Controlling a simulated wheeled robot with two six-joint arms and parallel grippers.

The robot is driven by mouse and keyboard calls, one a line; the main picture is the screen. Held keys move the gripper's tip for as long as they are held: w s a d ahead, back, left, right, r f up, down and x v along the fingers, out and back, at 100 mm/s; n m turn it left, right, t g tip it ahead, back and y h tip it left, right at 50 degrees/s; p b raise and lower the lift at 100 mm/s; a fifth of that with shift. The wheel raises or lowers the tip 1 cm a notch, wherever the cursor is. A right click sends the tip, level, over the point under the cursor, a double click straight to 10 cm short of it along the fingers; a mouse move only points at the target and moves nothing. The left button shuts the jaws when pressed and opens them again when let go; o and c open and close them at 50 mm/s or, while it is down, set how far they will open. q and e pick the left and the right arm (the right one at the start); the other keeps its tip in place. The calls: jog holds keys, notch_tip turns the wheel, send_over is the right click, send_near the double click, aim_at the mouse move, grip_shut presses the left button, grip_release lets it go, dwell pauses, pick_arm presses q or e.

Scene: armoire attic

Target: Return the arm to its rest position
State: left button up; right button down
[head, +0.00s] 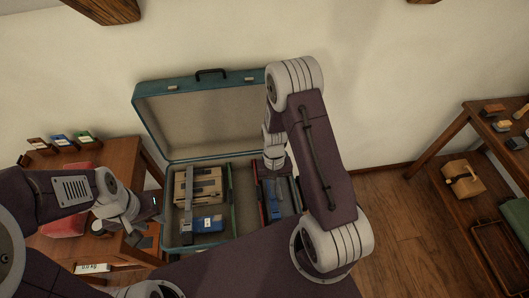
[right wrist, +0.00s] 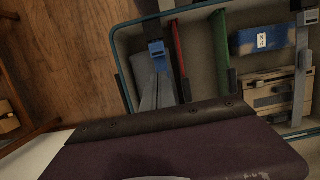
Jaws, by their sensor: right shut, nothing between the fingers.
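My right arm rises in the head view, bends over at the top and reaches down in front of the suitcase. My right gripper (head: 276,168) hangs over the right compartment of the open teal suitcase (head: 233,219); it is shut and empty. Its fingertips are hard to make out against the contents. My left gripper (head: 149,207) is beside the suitcase's left wall, over the left table; its finger gap is unclear. In the right wrist view, the suitcase (right wrist: 127,82) holds a red item (right wrist: 177,58), a green item (right wrist: 221,50) and a blue box (right wrist: 262,39).
The suitcase lid (head: 205,121) stands open against the wall. A beige block (head: 203,184) lies in the left compartment. Small boxes (head: 62,141) stand on the left table (head: 122,158). Bare floor (head: 400,225) lies between suitcase and shelf.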

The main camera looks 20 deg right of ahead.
jog(key=w+a+r+n+t+p, duration=0.1)
jog(key=w+r+t, duration=0.1)
jog(key=r, duration=0.5)
jog(key=w+a+r+t, duration=0.1)
jog(key=w+r+t, duration=0.1)
jog(key=r, duration=0.6)
jog(key=s+r+n, duration=0.1)
jog(key=s+r, duration=0.2)
jog(key=s, duration=0.5)
jog(key=shift+r+n, duration=0.2)
jog(key=shift+n, duration=0.1)
jog(key=shift+d, duration=0.1)
